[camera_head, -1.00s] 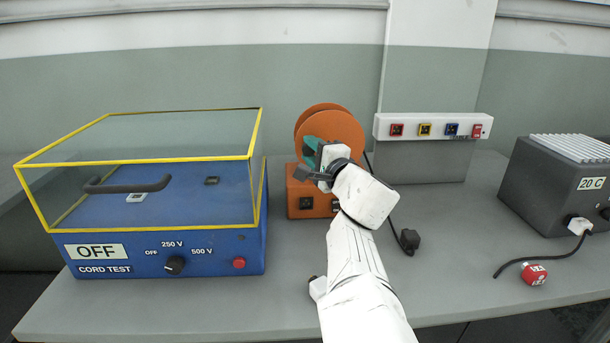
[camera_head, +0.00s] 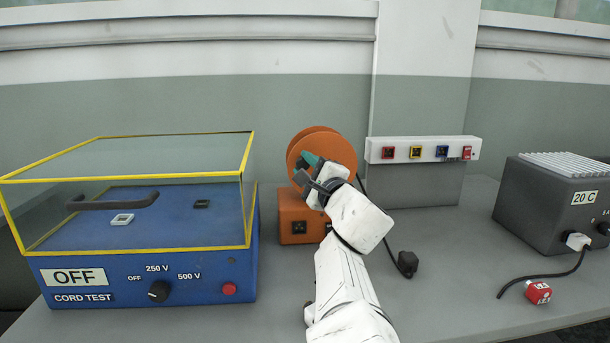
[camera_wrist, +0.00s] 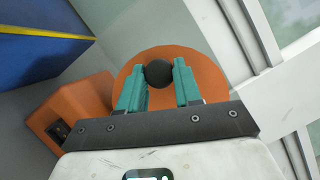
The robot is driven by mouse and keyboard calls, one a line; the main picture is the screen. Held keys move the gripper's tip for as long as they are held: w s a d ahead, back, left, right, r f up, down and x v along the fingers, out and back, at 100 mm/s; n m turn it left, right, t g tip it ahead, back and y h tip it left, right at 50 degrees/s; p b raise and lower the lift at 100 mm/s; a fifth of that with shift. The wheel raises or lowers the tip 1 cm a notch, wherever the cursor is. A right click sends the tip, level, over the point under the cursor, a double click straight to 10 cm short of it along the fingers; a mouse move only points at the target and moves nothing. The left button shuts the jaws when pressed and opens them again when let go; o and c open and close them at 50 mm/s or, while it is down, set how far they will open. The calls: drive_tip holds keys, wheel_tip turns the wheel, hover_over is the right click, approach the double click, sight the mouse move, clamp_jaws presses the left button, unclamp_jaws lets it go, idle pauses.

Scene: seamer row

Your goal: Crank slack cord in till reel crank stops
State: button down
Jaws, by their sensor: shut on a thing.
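The orange cord reel (camera_head: 322,143) stands on its orange base (camera_head: 294,212) at the back of the bench, in the middle of the head view. My gripper (camera_head: 312,167) is in front of the reel disc and hides part of it. In the wrist view my gripper's teal fingers (camera_wrist: 160,85) are shut on the round black crank knob (camera_wrist: 159,73), with the reel disc (camera_wrist: 208,72) behind it. The reel's black cord (camera_head: 385,235) runs down to a black plug (camera_head: 407,262) on the bench right of the base.
A blue cord tester (camera_head: 202,265) with a clear yellow-edged cover stands at left, its sign reading OFF. A grey box (camera_head: 535,200) marked 20 C and a red plug (camera_head: 538,292) are at right.

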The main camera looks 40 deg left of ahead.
drive_tip(key=shift+w+d+f+m+b, duration=0.2)
drive_tip(key=shift+w+d+m+b, duration=0.2)
drive_tip(key=shift+m, duration=0.2)
drive_tip(key=c, duration=1)
unclamp_jaws()
drive_tip(key=shift+w+d+r+t, duration=0.1)
drive_tip(key=shift+d+r+t, duration=0.1)
drive_tip(key=shift+d+t, duration=0.15)
drive_tip(key=shift+o, duration=1)
drive_tip(key=shift+a, duration=0.15)
drive_tip(key=shift+s+a+r, duration=0.15)
drive_tip(key=shift+s+a, duration=0.05)
drive_tip(key=shift+s, duration=0.05)
